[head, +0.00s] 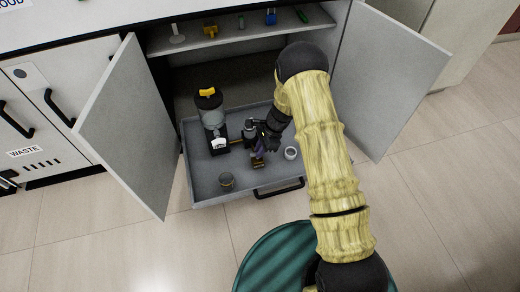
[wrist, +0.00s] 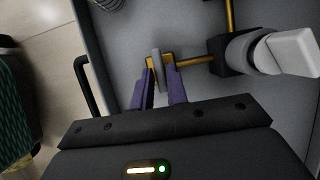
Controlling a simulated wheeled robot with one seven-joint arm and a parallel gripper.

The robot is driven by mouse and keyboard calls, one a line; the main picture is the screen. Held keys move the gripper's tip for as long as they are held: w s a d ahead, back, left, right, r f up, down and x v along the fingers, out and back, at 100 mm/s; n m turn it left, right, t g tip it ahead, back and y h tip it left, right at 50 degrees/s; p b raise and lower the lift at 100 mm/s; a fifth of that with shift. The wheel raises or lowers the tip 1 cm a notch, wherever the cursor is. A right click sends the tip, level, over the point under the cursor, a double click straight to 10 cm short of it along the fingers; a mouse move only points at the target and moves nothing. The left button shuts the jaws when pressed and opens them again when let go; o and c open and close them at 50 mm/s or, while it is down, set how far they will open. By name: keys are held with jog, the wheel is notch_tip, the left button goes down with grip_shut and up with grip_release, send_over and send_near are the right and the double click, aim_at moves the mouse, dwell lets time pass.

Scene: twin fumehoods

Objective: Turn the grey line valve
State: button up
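A small grey valve handle (wrist: 157,68) stands on a brass-coloured pipe (wrist: 190,62) in the wrist view. My gripper (wrist: 161,80) reaches down to it, with one purple finger on each side of the handle. The gaps are very small, and I cannot tell whether the fingers press on it. In the head view my gripper (head: 259,151) is low over the grey pull-out tray (head: 208,187), and it partly hides the valve and the brass fitting (head: 257,163).
A clear-bodied unit with a yellow top (head: 208,93) stands left of my gripper on the tray. Open cabinet doors flank the tray, left (head: 125,125) and right (head: 385,75).

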grip_shut()
